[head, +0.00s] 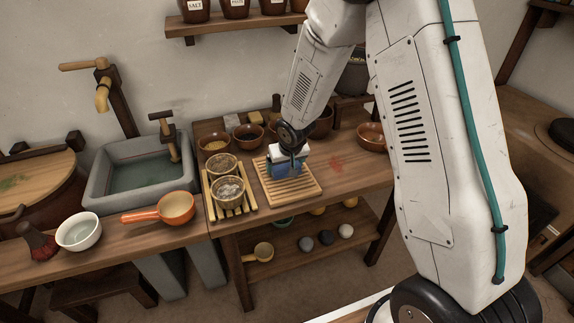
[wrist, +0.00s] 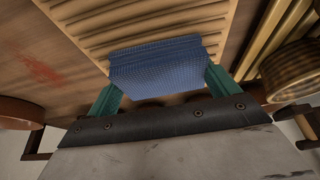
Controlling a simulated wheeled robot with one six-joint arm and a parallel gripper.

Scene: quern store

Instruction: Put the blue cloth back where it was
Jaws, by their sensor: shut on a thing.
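The blue cloth (wrist: 157,64) is a folded, textured pad held between the two green fingers of my gripper (wrist: 160,85) in the wrist view. In the head view the cloth (head: 285,170) shows below my gripper (head: 287,160), over the slatted wooden board (head: 305,190). The board's slats also show behind the cloth in the wrist view (wrist: 120,25). My gripper is shut on the cloth. I cannot tell whether the cloth touches the board or hangs just above it.
A bamboo rack (head: 234,211) with two baskets stands left of the board. Several bowls, such as a brown one (head: 217,144), stand behind. A red stain (head: 337,163) marks the table to the right, near another bowl (head: 371,137). A stone sink (head: 100,180) is at left.

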